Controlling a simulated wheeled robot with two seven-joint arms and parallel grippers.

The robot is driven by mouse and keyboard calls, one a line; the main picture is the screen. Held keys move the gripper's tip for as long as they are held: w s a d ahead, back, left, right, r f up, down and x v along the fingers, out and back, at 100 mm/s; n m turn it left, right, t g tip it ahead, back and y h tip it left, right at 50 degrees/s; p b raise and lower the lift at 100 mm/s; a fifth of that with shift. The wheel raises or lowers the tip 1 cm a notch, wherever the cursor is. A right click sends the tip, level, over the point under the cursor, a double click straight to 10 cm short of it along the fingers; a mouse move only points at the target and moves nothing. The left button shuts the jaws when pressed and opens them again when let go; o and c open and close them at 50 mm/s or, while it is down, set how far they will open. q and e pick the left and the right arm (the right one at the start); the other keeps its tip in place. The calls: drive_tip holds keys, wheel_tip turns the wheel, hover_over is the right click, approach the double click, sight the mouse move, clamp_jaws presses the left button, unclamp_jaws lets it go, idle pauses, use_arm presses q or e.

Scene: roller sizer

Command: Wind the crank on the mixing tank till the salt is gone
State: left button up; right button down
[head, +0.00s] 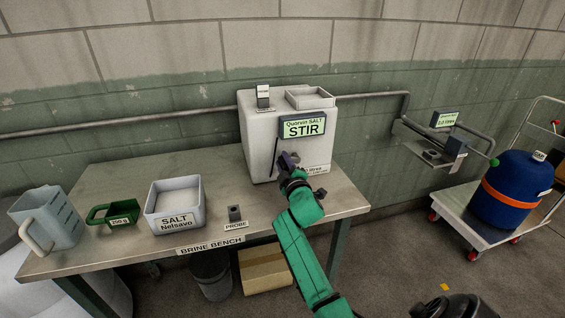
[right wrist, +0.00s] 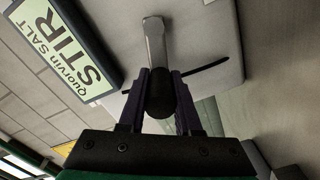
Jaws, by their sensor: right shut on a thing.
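The mixing tank (head: 258,130) is a pale box at the right end of the brine bench. Its display (head: 303,127) reads "Quorvin SALT STIR"; the display also shows in the right wrist view (right wrist: 65,50). The crank has a grey arm (right wrist: 154,42) and a dark knob (right wrist: 160,97). My right gripper (head: 289,160) is at the tank's front, and its two fingers are closed around the knob in the right wrist view (right wrist: 161,92). The gripper covers the crank in the head view. The inside of the tank is hidden. My left gripper is not in view.
On the bench (head: 120,247) stand a clear jug (head: 58,217), a green scoop (head: 112,213), a salt tub (head: 176,222) and a probe holder (head: 235,213). A trolley (head: 470,212) with a blue drum (head: 508,190) stands at right. A wall shelf (head: 433,153) is between.

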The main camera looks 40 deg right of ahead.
sight(292, 141)
drive_tip(key=m+p, duration=0.1)
drive_tip(key=r+m, duration=0.1)
drive_tip(key=shift+s+d+r+m+p, duration=0.15)
drive_tip(key=shift+d+r+m+p, duration=0.15)
drive_tip(key=shift+m+p, duration=0.1)
drive_tip(key=m+p, duration=0.1)
drive_tip(key=d+r+m+p, duration=0.1)
drive_tip(key=m, duration=0.1)
drive_tip(key=shift+s+r+m, duration=0.15)
drive_tip(key=shift+s+m, duration=0.05)
drive_tip(key=shift+m, duration=0.1)
drive_tip(key=m, duration=0.1)
drive_tip(key=d+m+p, duration=0.1)
drive_tip(key=m+p, duration=0.1)
drive_tip(key=shift+s+d+r, duration=0.25)
drive_tip(key=shift+r, duration=0.05)
drive_tip(key=shift+s+d+m+p, duration=0.1)
drive_tip(key=shift+d+m+p, duration=0.15)
drive_tip(key=shift+m+p, duration=0.3)
drive_tip(key=shift+s+d+m+p, duration=0.1)
drive_tip(key=shift+d+m+p, duration=0.2)
drive_tip(key=shift+m, duration=0.45)
drive_tip(key=c, duration=0.7)
unclamp_jaws()
drive_tip(key=shift+o, duration=0.5)
